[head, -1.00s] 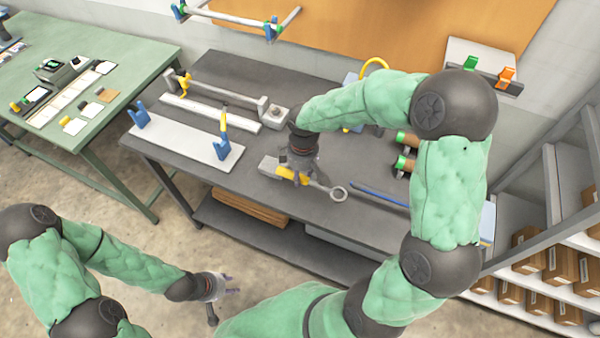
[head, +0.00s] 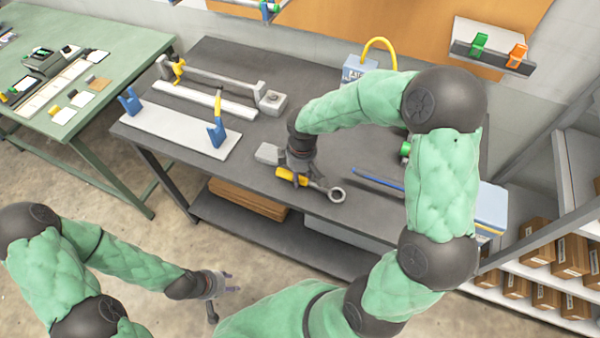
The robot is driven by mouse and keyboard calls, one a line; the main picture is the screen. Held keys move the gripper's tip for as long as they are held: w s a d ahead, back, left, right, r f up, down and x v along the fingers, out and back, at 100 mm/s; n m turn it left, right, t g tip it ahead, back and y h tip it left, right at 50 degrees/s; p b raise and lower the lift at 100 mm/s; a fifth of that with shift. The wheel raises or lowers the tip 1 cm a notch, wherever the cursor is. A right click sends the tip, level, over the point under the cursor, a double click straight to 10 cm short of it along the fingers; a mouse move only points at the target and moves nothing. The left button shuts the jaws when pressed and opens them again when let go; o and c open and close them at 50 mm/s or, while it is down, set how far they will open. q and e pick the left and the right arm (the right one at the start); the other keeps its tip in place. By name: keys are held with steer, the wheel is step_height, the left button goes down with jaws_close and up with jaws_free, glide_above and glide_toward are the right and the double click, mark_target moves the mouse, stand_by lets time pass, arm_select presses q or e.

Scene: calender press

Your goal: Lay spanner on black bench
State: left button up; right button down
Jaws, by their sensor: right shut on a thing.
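The spanner (head: 335,194) has a grey ring end and a yellow grip, and it is at the front part of the black bench (head: 275,215). My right gripper (head: 297,181) points down and is shut on the spanner near its yellow grip. The ring end points to the right. I cannot tell whether the spanner touches the bench top. My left gripper (head: 228,285) is off the bench, low over the floor at the front left; it looks empty, its fingers apart.
A white plate with blue holders (head: 180,130) lies at the bench's left. A grey block (head: 268,153) is just behind my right gripper. A blue rod (head: 375,181) lies to its right. A light blue box with a yellow loop (head: 358,70) stands at the back. A green table (head: 85,100) is at the left.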

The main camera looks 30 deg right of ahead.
steer(key=shift+f, duration=0.4)
steer(key=shift+f+b, duration=0.3)
steer(key=shift+b, duration=0.05)
steer(key=c, duration=0.8)
jaws_free()
steer(key=shift+o, duration=0.2)
step_height(320, 180, up, 12)
steer(key=shift+s+d, duration=0.15)
